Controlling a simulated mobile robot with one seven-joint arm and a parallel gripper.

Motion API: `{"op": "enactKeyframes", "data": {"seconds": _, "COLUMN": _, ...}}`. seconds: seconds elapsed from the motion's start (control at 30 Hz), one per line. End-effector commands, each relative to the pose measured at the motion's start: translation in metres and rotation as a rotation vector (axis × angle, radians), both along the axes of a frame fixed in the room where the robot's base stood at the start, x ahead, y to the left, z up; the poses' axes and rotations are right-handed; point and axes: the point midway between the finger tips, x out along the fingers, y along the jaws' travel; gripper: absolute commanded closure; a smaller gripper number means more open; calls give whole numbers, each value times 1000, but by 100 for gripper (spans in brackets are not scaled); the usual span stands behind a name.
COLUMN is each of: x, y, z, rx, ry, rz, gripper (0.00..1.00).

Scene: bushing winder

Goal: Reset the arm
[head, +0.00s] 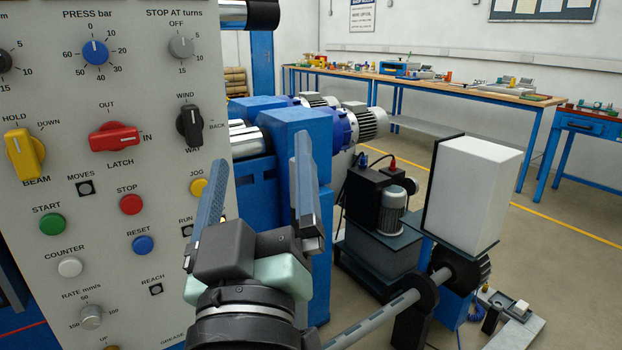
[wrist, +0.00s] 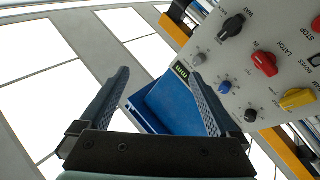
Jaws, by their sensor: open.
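My gripper (head: 253,190) is open and empty in the head view, its two fingers pointing up and spread well apart. It stands in front of the right edge of the grey control panel (head: 100,205), near the yellow JOG button (head: 198,188). I cannot tell the exact gap to the panel. In the wrist view my gripper (wrist: 165,100) shows both fingers with nothing between them; the blue machine part (wrist: 175,103) lies behind. The panel (wrist: 262,100) is at the upper right there.
The panel carries a yellow BEAM knob (head: 24,155), a red LATCH knob (head: 114,137) and a black WIND knob (head: 189,125). To the right stand a white block (head: 473,190) and a shaft (head: 390,310). Workbenches (head: 430,84) line the back wall. Open floor lies at the right.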

Motion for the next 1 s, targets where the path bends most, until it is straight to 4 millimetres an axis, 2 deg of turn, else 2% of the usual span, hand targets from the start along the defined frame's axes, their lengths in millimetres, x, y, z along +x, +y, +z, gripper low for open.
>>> {"op": "enactKeyframes", "data": {"seconds": 0.03, "x": -12, "y": -12, "z": 34, "rx": 70, "ry": -83, "rz": 17, "gripper": 3}}
{"op": "enactKeyframes", "data": {"seconds": 0.1, "x": -31, "y": -25, "z": 73, "rx": 162, "ry": -184, "rz": 57, "gripper": 3}}
{"op": "enactKeyframes", "data": {"seconds": 0.27, "x": -85, "y": -51, "z": 148, "rx": 326, "ry": -404, "rz": 172, "gripper": 3}}
{"op": "enactKeyframes", "data": {"seconds": 0.3, "x": -84, "y": -50, "z": 167, "rx": 335, "ry": -402, "rz": 182, "gripper": 3}}
{"op": "enactKeyframes", "data": {"seconds": 0.47, "x": -81, "y": -48, "z": 209, "rx": 331, "ry": -390, "rz": 178, "gripper": 3}}
{"op": "enactKeyframes", "data": {"seconds": 0.8, "x": -80, "y": -48, "z": 310, "rx": 329, "ry": -386, "rz": 177, "gripper": 3}}
{"op": "enactKeyframes", "data": {"seconds": 0.9, "x": -80, "y": -48, "z": 330, "rx": 329, "ry": -386, "rz": 177, "gripper": 3}}
{"op": "enactKeyframes", "data": {"seconds": 1.0, "x": -80, "y": -48, "z": 343, "rx": 328, "ry": -386, "rz": 176, "gripper": 3}}
